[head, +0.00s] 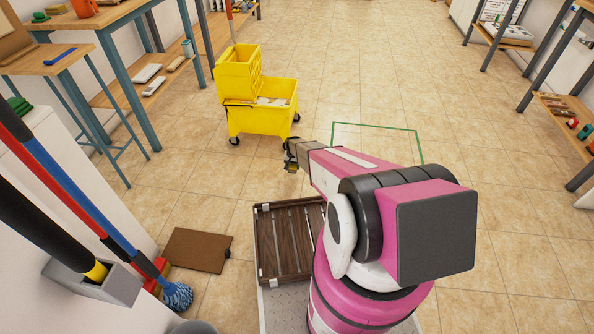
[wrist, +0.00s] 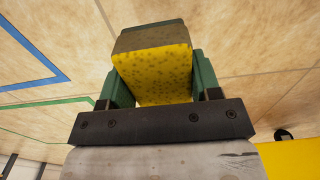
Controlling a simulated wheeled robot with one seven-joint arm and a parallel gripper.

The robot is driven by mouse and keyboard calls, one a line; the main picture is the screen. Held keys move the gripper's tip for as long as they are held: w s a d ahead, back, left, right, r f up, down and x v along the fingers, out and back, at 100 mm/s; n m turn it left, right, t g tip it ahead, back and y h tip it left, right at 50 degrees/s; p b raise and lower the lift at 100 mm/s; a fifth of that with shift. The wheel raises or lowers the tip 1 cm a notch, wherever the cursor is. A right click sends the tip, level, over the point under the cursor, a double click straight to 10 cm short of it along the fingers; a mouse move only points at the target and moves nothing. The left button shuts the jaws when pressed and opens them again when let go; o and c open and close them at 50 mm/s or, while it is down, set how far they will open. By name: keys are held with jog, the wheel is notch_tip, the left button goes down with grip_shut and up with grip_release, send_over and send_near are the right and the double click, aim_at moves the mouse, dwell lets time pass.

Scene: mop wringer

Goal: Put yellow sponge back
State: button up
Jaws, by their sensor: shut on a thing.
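The yellow sponge (wrist: 152,75), with dark speckles and a duller brown-grey layer at its far end, sits between the two green fingers of my gripper (wrist: 160,84) in the wrist view. The fingers are shut on its two sides. In the head view my gripper (head: 291,157) is held out over the tiled floor, just right of and in front of the yellow mop bucket (head: 262,120). The sponge is only a small yellow patch (head: 293,168) there, mostly hidden by the gripper.
A workbench with a lower shelf (head: 165,78) stands at left, with a small high table (head: 50,63) before it. Mops lean at the near left beside a brown board (head: 198,250) on the floor. Shelves (head: 560,100) line the right. The middle floor is clear.

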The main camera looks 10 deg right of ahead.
jog(key=w+d+f, duration=0.2)
jog(key=shift+w+d+f, duration=0.15)
jog(key=shift+w+d, duration=0.15)
jog(key=shift+d, duration=0.05)
jog(key=shift+f, duration=1.95)
jog(key=shift+f, duration=0.2)
jog(key=o, duration=1)
jog(key=shift+r, duration=0.15)
